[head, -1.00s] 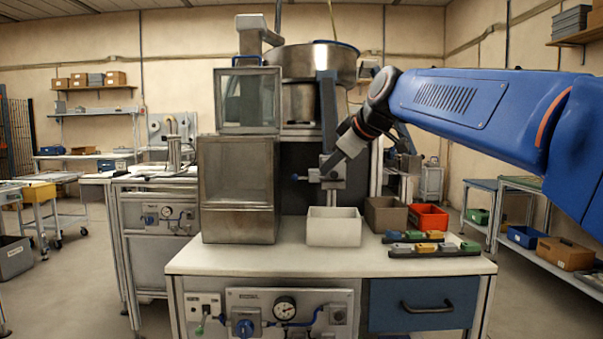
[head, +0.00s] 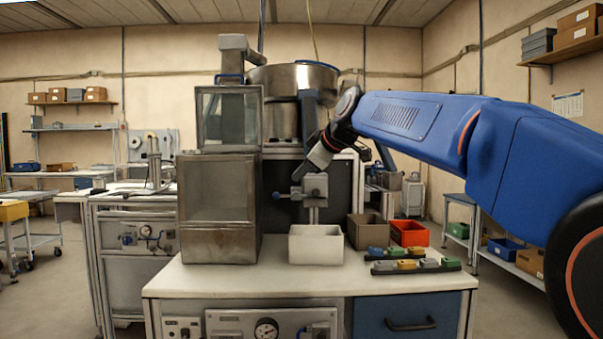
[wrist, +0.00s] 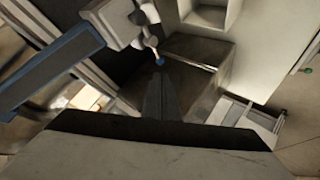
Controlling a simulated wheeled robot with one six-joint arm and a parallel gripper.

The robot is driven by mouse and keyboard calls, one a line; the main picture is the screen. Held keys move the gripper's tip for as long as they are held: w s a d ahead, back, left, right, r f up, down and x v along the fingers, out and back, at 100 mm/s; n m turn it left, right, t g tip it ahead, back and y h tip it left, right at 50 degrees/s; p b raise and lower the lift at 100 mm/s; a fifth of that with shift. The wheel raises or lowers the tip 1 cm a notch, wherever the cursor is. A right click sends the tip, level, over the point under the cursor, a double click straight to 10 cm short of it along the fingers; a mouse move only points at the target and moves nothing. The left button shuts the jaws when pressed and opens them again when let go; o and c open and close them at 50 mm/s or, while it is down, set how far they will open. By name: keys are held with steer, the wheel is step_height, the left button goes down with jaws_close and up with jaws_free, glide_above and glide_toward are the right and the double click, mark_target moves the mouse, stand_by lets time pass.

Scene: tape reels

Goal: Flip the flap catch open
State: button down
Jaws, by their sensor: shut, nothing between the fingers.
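The catch appears to be a grey block (head: 314,187) on a post behind the white bin, with a thin lever ending in a blue knob (head: 277,195) on its left. In the wrist view the lever's blue knob (wrist: 159,61) lies just beyond my fingertips. My gripper (head: 299,173) is shut and empty, just above and left of the block. My dark fingers (wrist: 161,72) also show together in the wrist view. I cannot tell whether they touch the knob. The flap itself is not clearly visible.
A tall metal cabinet (head: 218,205) stands left of the catch, close to the lever. A steel bowl (head: 293,77) sits behind. A white bin (head: 315,249), a brown bin (head: 364,235) and a red bin (head: 409,238) stand on the bench (head: 240,280). Coloured parts lie at the right.

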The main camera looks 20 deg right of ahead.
mark_target(278, 196)
steer(key=x, duration=1)
steer(key=shift+w+f, duration=0.25)
steer(key=shift+a+f+n+g+h, duration=0.2)
steer(key=shift+n+g+h, duration=0.1)
steer(key=shift+h, duration=0.2)
step_height(278, 196, down, 3)
steer(key=n+g+h, duration=0.1)
steer(key=h, duration=0.1)
steer(key=n+h, duration=0.2)
steer(key=h, duration=0.1)
steer(key=shift+w+a+g+h, duration=0.1)
steer(key=shift+g+h, duration=0.2)
steer(key=shift+g, duration=0.1)
steer(key=shift+r, duration=0.15)
steer(key=shift+r, duration=0.7)
steer(key=v, duration=1.7)
steer(key=shift+a+r, duration=0.15)
steer(key=shift+a, duration=0.05)
